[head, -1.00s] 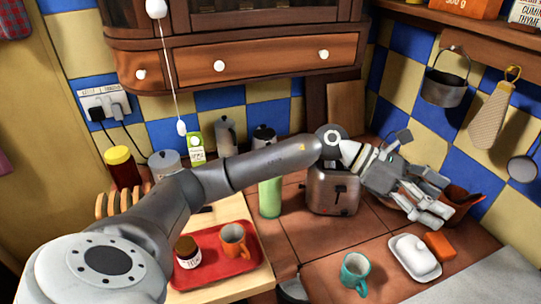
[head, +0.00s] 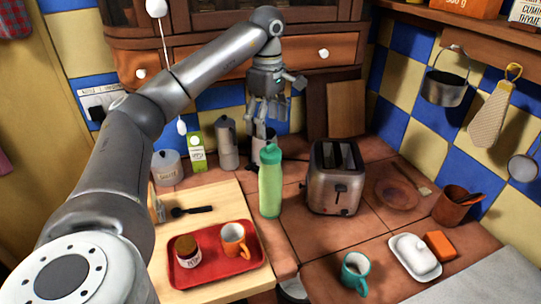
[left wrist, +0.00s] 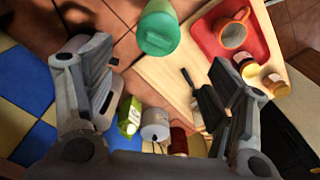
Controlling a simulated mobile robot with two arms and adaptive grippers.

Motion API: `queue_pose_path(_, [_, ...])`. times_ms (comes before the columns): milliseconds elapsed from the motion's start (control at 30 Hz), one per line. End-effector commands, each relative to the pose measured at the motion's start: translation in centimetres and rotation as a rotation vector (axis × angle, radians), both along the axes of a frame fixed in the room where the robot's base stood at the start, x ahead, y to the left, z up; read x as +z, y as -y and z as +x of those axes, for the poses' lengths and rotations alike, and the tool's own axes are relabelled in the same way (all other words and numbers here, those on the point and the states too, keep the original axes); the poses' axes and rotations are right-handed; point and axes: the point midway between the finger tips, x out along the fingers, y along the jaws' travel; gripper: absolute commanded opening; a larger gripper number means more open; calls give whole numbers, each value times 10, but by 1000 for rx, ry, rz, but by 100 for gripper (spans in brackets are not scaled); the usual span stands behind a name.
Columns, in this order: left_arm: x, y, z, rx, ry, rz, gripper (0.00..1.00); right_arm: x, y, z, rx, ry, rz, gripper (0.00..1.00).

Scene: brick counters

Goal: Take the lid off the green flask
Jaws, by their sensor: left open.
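The green flask (head: 270,190) stands upright on the tiled counter, left of the toaster. My left gripper (head: 263,118) is open and empty, pointing down above the counter. In the head view it appears above the flask's top, apart from it. In the left wrist view its spread fingers (left wrist: 162,85) have nothing between them. I do not make out my right gripper.
A toaster (head: 336,180) stands close right of the flask. A red tray (head: 215,276) with an orange mug and jar lies on a board in front left. A teal mug (head: 355,270) stands in front right.

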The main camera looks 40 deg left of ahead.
Motion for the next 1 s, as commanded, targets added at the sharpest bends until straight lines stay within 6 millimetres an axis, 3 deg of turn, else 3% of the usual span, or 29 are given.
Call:
queue_pose_path(67, [-16, 0, -1, 0, -3, -1, 77, -3, 0, 0, 0, 0, 0, 40])
queue_pose_path(367, [-42, 1, 1, 0, 0, -2, 77, 6, 0, 0, 0, 0, 0, 40])
queue_pose_path(700, [-87, 1, 3, -1, 0, -2, 77, 24, 0, 0, 0, 0, 0, 40])
queue_pose_path(967, [-91, 1, 3, -1, 2, -2, 77, 23, 0, 0, 0, 0, 0, 40])
queue_pose_path(1000, [-91, 1, 3, -1, 3, -3, 73, 23, 0, 0, 0, 0, 0, 40])
